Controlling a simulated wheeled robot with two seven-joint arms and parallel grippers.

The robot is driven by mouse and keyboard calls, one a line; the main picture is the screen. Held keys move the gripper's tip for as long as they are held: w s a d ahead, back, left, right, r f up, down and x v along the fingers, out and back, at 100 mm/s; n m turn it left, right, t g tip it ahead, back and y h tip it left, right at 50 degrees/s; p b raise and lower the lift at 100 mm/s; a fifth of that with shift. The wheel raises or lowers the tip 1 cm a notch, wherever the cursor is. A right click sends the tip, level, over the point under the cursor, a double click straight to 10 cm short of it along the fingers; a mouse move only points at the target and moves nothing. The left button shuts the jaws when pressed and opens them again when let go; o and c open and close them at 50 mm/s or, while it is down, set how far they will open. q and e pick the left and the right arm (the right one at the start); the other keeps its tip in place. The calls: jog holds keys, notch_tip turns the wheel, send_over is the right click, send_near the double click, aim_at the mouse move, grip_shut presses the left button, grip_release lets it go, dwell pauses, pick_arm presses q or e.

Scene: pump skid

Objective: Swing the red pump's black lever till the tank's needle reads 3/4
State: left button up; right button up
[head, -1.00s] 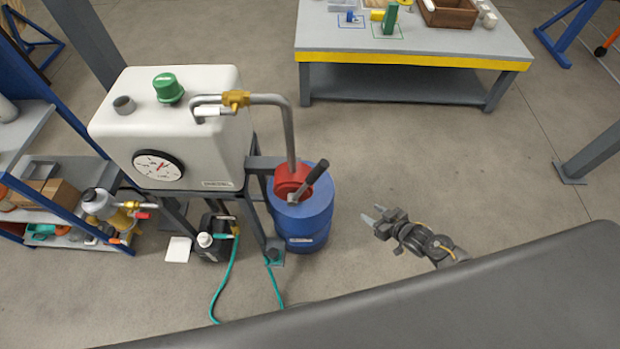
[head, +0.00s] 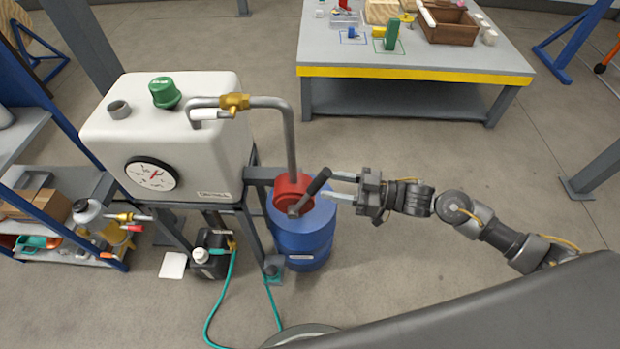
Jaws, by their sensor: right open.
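The red pump (head: 293,188) sits on top of a blue drum (head: 304,240). Its black lever (head: 313,189) slants up to the right from the pump. The white tank (head: 190,110) stands to the left with a round dial (head: 151,174) on its front. The dial has a red needle, too small to read exactly. My right gripper (head: 331,186) is open, its two fingers pointing left at the lever's upper end. The fingertips are very close to the lever; I cannot tell whether they touch it or lie on both sides of it. My left gripper is not in view.
A bent grey pipe (head: 290,140) runs from the brass valve (head: 234,102) down to the pump. A black jug (head: 212,252) and green hose (head: 231,285) are on the floor. A workbench (head: 420,72) stands behind. The floor right of the drum is clear.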

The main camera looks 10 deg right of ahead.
aim_at(309, 193)
jog(key=p+x, duration=0.1)
jog(key=x, duration=0.5)
jog(key=shift+a, duration=0.15)
grip_shut()
